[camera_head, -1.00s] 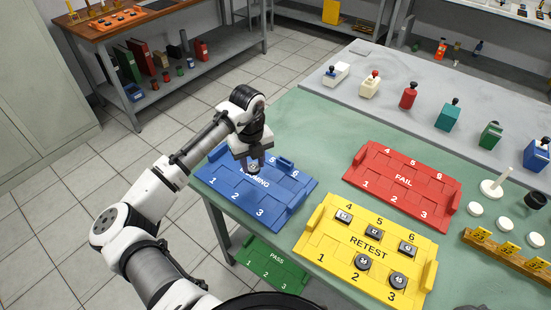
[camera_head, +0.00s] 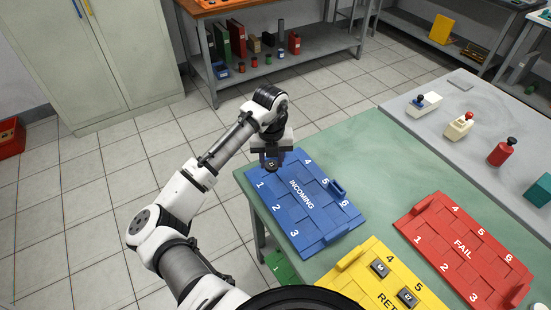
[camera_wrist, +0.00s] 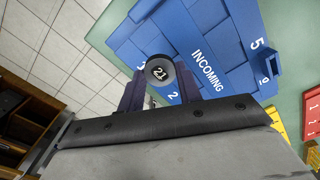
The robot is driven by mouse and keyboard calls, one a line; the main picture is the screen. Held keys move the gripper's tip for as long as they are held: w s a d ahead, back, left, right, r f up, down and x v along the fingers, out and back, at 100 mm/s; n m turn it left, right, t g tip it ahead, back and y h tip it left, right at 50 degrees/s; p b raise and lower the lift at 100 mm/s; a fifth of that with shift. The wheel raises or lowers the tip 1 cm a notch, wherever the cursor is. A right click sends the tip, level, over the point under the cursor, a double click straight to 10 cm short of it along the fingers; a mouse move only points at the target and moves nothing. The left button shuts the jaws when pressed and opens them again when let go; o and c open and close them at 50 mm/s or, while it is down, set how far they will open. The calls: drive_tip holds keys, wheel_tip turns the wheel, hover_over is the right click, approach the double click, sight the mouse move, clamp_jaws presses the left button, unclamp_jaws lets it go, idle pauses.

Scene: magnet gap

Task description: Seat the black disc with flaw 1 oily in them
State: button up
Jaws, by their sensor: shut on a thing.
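My gripper (camera_wrist: 148,92) is shut on a black disc (camera_wrist: 160,71) with a pale face marked 21 in the wrist view. The disc also shows in the head view (camera_head: 271,164), between the fingertips at the upper left edge of the blue INCOMING tray (camera_head: 318,222). It appears held above the tray; the exact height is unclear. No other disc shows on that tray. The yellow RETEST tray (camera_head: 364,266) carries dark pieces at slots 4 and 5; its lower part is out of frame. No oily mark can be made out on the held disc.
The red FAIL tray (camera_head: 447,251) lies empty to the right. A green tray (camera_head: 281,266) is partly visible below the table edge. Green tabletop (camera_head: 375,160) is clear behind the INCOMING tray.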

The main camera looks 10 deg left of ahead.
sight(272, 180)
drive_tip(key=shift+f, duration=0.15)
drive_tip(key=shift+f+b, duration=2.1)
drive_tip(key=shift+f, duration=0.6)
drive_tip(key=shift+f, duration=0.15)
drive_tip(key=o, duration=1)
drive_tip(key=c, duration=0.5)
drive_tip(key=shift+r+p, duration=1.35)
drive_tip(key=shift+r, duration=0.95)
